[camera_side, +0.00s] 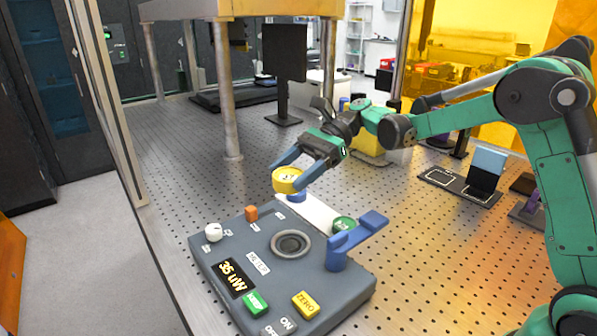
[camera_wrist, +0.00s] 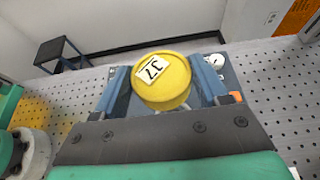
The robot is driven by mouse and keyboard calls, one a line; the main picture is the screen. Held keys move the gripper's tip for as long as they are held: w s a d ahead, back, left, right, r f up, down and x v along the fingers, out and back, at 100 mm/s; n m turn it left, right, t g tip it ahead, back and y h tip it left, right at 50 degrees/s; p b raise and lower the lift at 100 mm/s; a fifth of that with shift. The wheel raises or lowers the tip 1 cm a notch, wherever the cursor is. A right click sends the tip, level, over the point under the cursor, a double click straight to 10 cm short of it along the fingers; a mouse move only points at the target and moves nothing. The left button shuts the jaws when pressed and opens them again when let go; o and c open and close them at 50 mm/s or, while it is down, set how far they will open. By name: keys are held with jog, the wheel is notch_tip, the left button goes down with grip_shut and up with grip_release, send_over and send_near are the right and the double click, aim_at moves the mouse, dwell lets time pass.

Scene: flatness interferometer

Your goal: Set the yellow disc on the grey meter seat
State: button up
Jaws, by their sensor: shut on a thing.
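The yellow disc (camera_side: 287,179) is held between the blue fingers of my gripper (camera_side: 297,175), above the far edge of the meter. In the wrist view the yellow disc (camera_wrist: 161,80) fills the space between the fingers of my gripper (camera_wrist: 165,85), with a white label reading 37 on its face. The grey meter seat (camera_side: 291,243) is a round ring on top of the dark grey meter box (camera_side: 213,265). It looks empty, nearer the side camera than the disc. In the wrist view the seat is not visible.
A blue lever-like arm (camera_side: 358,238) stands up at the meter's right.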

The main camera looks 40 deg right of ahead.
aim_at(295, 243)
notch_tip(295, 243, down, 13)
jog(key=shift+r, duration=0.2)
dwell(0.3)
jog(key=o, duration=1.3)
jog(key=shift+f, duration=0.1)
